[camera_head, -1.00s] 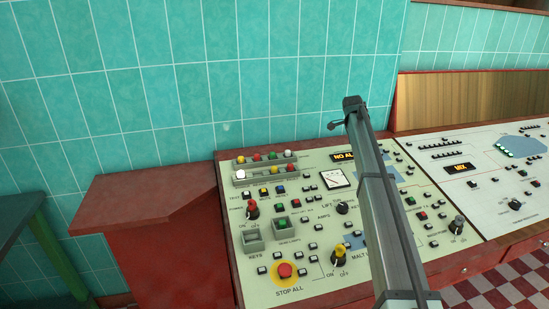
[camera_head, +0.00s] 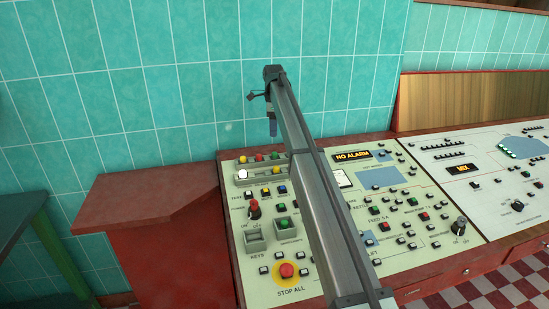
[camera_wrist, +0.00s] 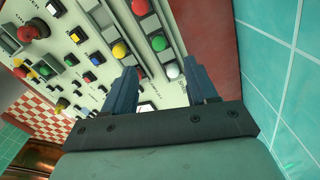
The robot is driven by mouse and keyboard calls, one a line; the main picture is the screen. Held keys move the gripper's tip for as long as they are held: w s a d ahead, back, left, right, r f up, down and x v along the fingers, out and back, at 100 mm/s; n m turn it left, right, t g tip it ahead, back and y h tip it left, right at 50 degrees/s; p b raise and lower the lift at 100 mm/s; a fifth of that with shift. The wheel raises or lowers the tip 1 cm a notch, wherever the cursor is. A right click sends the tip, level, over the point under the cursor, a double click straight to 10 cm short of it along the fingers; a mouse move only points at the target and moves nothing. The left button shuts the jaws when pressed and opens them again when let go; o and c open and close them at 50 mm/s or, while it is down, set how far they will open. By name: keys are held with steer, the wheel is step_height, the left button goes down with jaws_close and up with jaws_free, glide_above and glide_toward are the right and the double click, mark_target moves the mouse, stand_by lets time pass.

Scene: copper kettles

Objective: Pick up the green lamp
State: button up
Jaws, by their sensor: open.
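The green lamp (camera_head: 275,155) sits in the back row of round lamps on the pale control panel (camera_head: 400,240), right of a red lamp (camera_head: 258,157). In the wrist view the green lamp (camera_wrist: 159,43) lies just beyond my fingertips, between a red lamp and a white lamp (camera_wrist: 172,70). My gripper (camera_head: 272,133) is open, pointing down above the back row, near the green lamp in the head view. It is empty; its two fingers (camera_wrist: 160,72) stand apart in the wrist view, with the white lamp showing between them. The exact height above the lamps is hard to tell.
A front lamp row holds a white lamp (camera_head: 242,174) and a yellow one (camera_head: 276,170). A red stop button (camera_head: 287,270), knobs and several small buttons cover the panel. The tiled wall (camera_head: 150,90) rises close behind. My arm hides the panel's middle.

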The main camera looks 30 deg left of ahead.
mark_target(275, 156)
step_height(275, 156, down, 11)
steer(key=shift+s+d+r, duration=0.1)
steer(key=shift+d+r, duration=0.05)
stand_by(0.4)
jaws_close()
stand_by(0.5)
